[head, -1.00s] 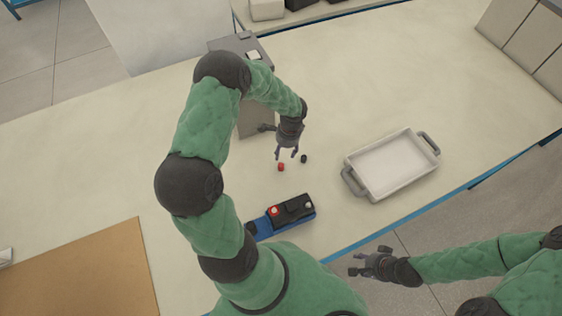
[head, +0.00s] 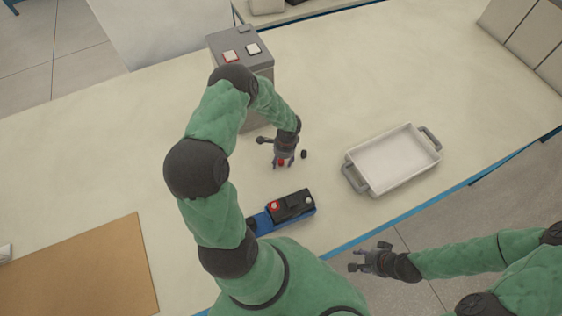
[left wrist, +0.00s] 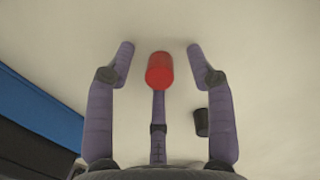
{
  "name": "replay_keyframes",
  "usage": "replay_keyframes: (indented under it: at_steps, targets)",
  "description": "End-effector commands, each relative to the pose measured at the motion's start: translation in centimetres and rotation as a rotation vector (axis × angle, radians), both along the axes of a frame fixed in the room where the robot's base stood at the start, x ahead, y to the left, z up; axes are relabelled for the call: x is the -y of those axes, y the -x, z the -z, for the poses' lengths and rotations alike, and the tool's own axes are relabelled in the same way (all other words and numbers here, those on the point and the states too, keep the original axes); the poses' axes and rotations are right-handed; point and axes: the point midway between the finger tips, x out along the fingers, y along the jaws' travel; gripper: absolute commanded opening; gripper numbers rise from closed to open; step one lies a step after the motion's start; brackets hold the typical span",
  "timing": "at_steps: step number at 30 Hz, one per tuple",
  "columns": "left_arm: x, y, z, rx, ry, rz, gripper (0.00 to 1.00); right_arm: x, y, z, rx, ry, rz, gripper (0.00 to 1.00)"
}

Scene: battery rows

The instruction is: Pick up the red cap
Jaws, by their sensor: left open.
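The red cap (head: 281,162) stands on the table below my left gripper (head: 283,164). In the left wrist view the red cap (left wrist: 160,70) lies between the spread fingers of my left gripper (left wrist: 160,62), with a gap on both sides. The left gripper is open and holds nothing. A small black cap (head: 304,154) is just right of it and shows beside a finger in the left wrist view (left wrist: 201,122). My right gripper (head: 356,258) is beyond the table's front edge, with its fingers apart and nothing seen between them.
A black battery with a red terminal (head: 291,205) sits in a blue holder (head: 263,222) in front of the left gripper. A white tray with grey handles (head: 392,160) is to the right. A grey box with two buttons (head: 257,84) stands behind. A brown mat (head: 90,272) lies at left.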

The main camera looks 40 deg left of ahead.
Motion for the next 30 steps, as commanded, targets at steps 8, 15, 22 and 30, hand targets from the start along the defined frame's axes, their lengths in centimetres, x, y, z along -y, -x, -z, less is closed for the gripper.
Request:
replay_keyframes:
  at_steps: [8,15,22,30]
  targets:
    - [0.0,0.0,-0.1,0.000,0.000,0.000,0.12,0.0,0.0,0.0,0.000,0.000,0.000,0.40]
    - [0.0,0.0,-0.1,0.000,0.000,0.000,0.11,0.0,0.0,0.0,0.000,0.000,0.000,0.40]
    - [0.0,-0.1,-0.5,0.001,-0.001,0.000,0.11,0.0,0.0,-0.1,0.000,0.000,0.000,0.40]
    - [0.0,-0.1,-3.5,0.003,0.000,0.000,0.11,0.0,0.0,-0.5,0.000,0.000,0.000,0.40]
